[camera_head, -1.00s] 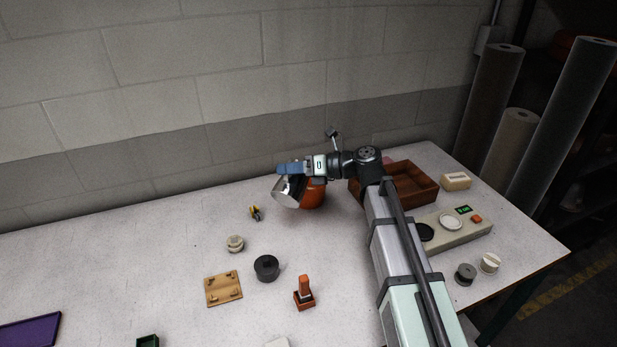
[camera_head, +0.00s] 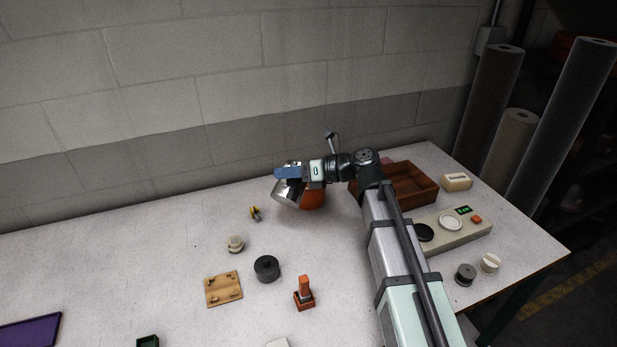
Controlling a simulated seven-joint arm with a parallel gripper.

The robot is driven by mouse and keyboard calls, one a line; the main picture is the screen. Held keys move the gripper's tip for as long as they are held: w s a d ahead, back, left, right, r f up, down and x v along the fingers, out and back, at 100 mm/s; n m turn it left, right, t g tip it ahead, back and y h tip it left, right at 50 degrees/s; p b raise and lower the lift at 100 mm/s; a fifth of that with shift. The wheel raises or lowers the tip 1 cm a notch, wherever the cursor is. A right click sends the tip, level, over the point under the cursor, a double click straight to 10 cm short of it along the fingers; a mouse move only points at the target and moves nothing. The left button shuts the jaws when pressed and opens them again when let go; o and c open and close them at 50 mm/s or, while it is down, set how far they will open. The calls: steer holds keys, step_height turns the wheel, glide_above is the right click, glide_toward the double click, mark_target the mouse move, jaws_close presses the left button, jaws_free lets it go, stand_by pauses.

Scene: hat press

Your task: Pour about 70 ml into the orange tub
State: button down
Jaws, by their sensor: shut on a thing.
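The orange tub (camera_head: 314,199) stands on the table near the wall, partly hidden behind a silvery metal vessel (camera_head: 287,193). My gripper (camera_head: 284,173) is shut on this vessel near its top and holds it tilted at the tub's left side. The vessel covers much of the tub's opening. I cannot see any liquid, nor whether any is flowing. I cannot tell whether the vessel touches the tub.
A brown tray (camera_head: 419,187) and a scale-like device with a green display (camera_head: 452,231) lie right of my arm. The left table is mostly clear.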

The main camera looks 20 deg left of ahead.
steer(key=shift+s+f+n+t, duration=0.3)
steer(key=shift+s+f+n, duration=0.1)
steer(key=shift+f, duration=0.3)
steer(key=shift+s+f+n+t+h, duration=0.1)
steer(key=shift+s+n+t+h, duration=0.2)
steer(key=shift+s+n+t, duration=0.3)
steer(key=shift+w+f, duration=0.15)
steer(key=shift+f, duration=0.1)
stand_by(0.9)
steer(key=s+f+n, duration=0.1)
steer(key=f, duration=0.1)
steer(key=s+f+n+t, duration=0.1)
steer(key=s+f, duration=0.1)
steer(key=f, duration=0.1)
steer(key=s+f+n+t, duration=0.1)
steer(key=f+n, duration=0.1)
steer(key=shift+s+f+p, duration=0.35)
steer(key=shift+f, duration=0.05)
steer(key=shift+s+f+n+t, duration=0.4)
steer(key=shift+f+n, duration=0.1)
steer(key=shift+f, duration=0.05)
steer(key=shift+s+a+f+n+t+h, duration=0.15)
steer(key=shift+s+f+n+t, duration=0.1)
steer(key=shift+f+n, duration=0.15)
steer(key=shift+s+d+f+n+t+h, duration=0.15)
steer(key=shift+f+n+t, duration=0.15)
steer(key=shift+f, duration=0.15)
